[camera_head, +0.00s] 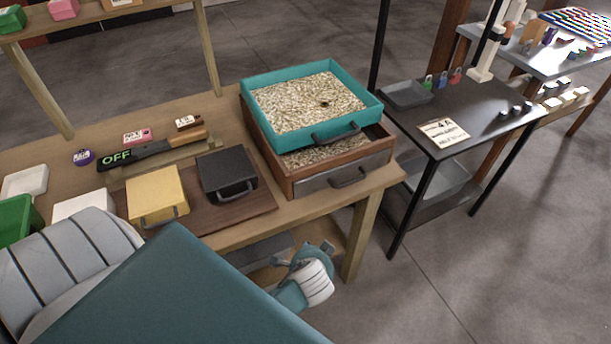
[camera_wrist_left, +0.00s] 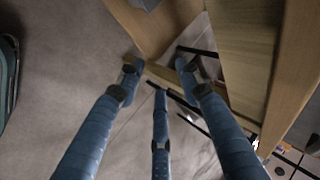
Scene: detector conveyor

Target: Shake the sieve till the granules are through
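The teal sieve (camera_head: 371,101), a square tray with a front handle, is full of pale granules (camera_head: 305,98) with a small dark spot among them. It sits a little askew on a brown wooden box (camera_head: 388,146) with a grey handled front, and more granules (camera_head: 315,155) show inside that box. My left gripper (camera_head: 303,254) is low beside the table's front edge, below and apart from the sieve. In the left wrist view its three blue fingers (camera_wrist_left: 158,78) are spread and empty. My right gripper is not in view.
A yellow handled box (camera_head: 155,190) and a black handled box (camera_head: 225,172) stand on a brown board left of the sieve. A sign reading OFF (camera_head: 117,156) is behind them. A table leg (camera_head: 360,240) is near my left gripper. A dark table (camera_head: 480,115) stands at right.

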